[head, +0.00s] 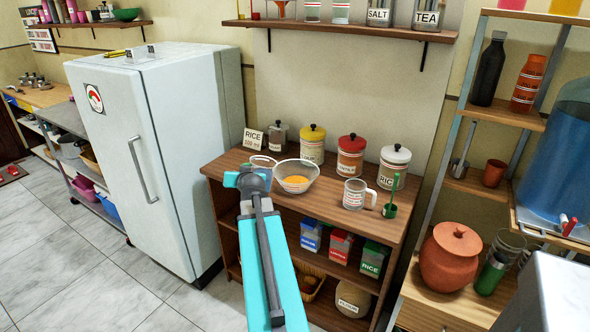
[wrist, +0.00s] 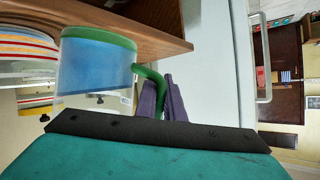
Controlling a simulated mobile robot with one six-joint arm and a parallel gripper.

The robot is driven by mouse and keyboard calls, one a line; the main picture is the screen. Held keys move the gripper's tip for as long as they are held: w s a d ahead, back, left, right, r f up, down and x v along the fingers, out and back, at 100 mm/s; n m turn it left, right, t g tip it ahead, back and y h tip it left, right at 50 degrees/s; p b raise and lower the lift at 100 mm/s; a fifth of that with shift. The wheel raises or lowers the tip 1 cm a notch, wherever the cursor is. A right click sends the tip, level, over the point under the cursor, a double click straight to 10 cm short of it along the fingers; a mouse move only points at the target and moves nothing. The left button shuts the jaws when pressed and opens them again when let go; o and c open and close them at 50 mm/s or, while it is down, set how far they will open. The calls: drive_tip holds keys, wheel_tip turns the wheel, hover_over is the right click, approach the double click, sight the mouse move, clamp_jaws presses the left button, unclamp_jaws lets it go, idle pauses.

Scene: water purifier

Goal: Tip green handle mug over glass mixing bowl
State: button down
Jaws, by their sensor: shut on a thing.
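The green handle mug (wrist: 95,68) is clear with a green base and holds something blue. My gripper (wrist: 166,97) is shut with purple fingers on its curved green handle (wrist: 150,76). The wrist view is upside down, and the mug looks roughly upright in it. In the head view my wrist hides most of the mug; a clear rim (head: 263,160) shows behind it. The glass mixing bowl (head: 311,171) stands on the wooden shelf unit just right of the mug, with something orange inside. I cannot tell whether mug and bowl touch.
Several lidded jars, such as the red-lidded one (head: 350,157), stand behind the bowl. A clear measuring cup (head: 354,196) and a small green cup with a tall handle (head: 390,210) stand right of it. A white fridge (head: 165,150) is at left. The shelf unit (head: 330,224) has bare wood in front.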

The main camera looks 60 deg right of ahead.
wheel_tip(320, 180, up, 7)
drive_tip(key=s+d+m+t+y+p, duration=0.1)
drive_tip(key=d+m+p, duration=0.1)
drive_tip(key=p, duration=0.2)
drive_tip(key=shift+s+d+y, duration=0.25)
drive_tip(key=shift+d+y, duration=0.05)
drive_tip(key=shift+m, duration=0.3)
drive_tip(key=shift+s+d+r, duration=0.1)
drive_tip(key=shift+d+r, duration=0.1)
drive_tip(key=shift+s+d+r+p, duration=0.1)
drive_tip(key=shift+r+p, duration=0.05)
drive_tip(key=shift+p, duration=0.2)
drive_tip(key=shift+s+d+r+m+t+y+p, duration=0.4)
drive_tip(key=shift+d+m+y+p, duration=0.15)
drive_tip(key=shift+m+p, duration=0.3)
drive_tip(key=shift+s+d+r+m+t+y+p, duration=0.35)
drive_tip(key=shift+d+m+y+p, duration=0.2)
drive_tip(key=shift+m+p, duration=0.3)
idle(3.7)
drive_tip(key=shift+w, duration=0.1)
